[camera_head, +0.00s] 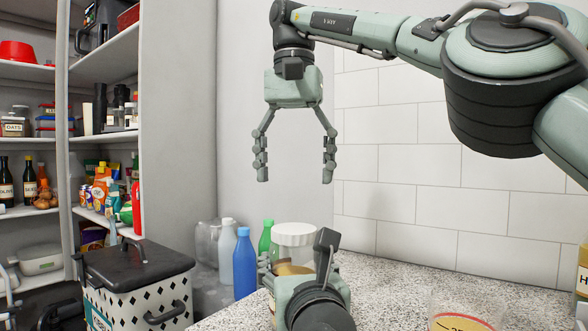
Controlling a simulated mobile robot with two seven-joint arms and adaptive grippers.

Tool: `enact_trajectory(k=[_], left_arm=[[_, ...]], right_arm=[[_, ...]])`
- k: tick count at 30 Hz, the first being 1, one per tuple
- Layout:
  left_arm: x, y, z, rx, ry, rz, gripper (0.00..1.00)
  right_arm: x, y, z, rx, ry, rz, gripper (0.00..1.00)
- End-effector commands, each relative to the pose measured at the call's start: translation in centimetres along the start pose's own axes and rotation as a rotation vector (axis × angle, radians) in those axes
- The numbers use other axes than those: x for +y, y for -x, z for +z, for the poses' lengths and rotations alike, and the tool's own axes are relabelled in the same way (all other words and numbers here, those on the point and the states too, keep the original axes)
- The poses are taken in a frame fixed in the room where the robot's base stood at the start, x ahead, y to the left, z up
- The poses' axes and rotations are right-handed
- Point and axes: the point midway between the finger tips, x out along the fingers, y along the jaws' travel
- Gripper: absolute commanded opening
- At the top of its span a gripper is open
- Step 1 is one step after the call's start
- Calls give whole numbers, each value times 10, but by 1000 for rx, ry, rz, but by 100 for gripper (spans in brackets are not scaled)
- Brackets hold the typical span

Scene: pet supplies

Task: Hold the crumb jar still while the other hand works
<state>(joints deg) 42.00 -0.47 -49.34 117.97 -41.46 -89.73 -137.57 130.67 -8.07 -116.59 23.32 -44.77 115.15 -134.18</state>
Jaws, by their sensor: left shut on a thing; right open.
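The crumb jar (293,240) stands on the speckled counter near the wall, with a wide white lid and a clear body with tan contents. My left gripper (296,262) is shut around the jar's body, one finger on each side. Its palm and wrist hide the lower part of the jar. My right gripper (295,181) hangs above the jar, pointing down, with its fingers spread and nothing between them. A clear gap separates its fingertips from the lid.
Blue (244,264), white (226,252) and green (266,236) bottles stand close to the jar's left. A clear tub (436,308) with a red and yellow label sits at the front right of the counter (395,277). A lidded bin (136,268) and stocked shelves are at left.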

Motion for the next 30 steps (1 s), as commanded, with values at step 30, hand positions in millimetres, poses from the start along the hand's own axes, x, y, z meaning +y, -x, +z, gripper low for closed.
enact_trajectory(k=[30], left_arm=[[0, 0, 0, 1, -1, 0, 0]], right_arm=[[1, -64, 0, 0, 6, 0, 77]])
